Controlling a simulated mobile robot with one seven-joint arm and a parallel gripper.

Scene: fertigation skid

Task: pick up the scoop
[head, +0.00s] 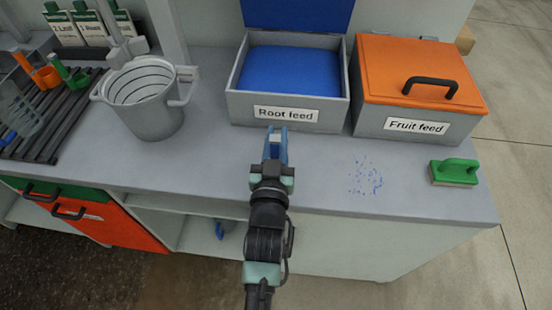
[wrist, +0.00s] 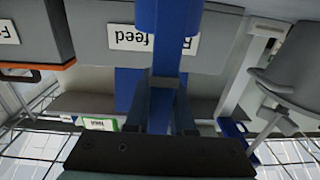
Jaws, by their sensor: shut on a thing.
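My gripper (head: 273,158) is shut on a blue scoop (wrist: 168,25), in front of the Root feed bin. In the wrist view my gripper's fingers (wrist: 160,105) close around the scoop's blue handle.
The Root feed bin (head: 240,107) stands open with blue contents. The orange-lidded Fruit feed bin (head: 366,115) is closed. A grey measuring jug (head: 155,118), a dark rack (head: 50,140) with scoops, a green brush (head: 455,170) and blue specks (head: 366,178) are on the counter.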

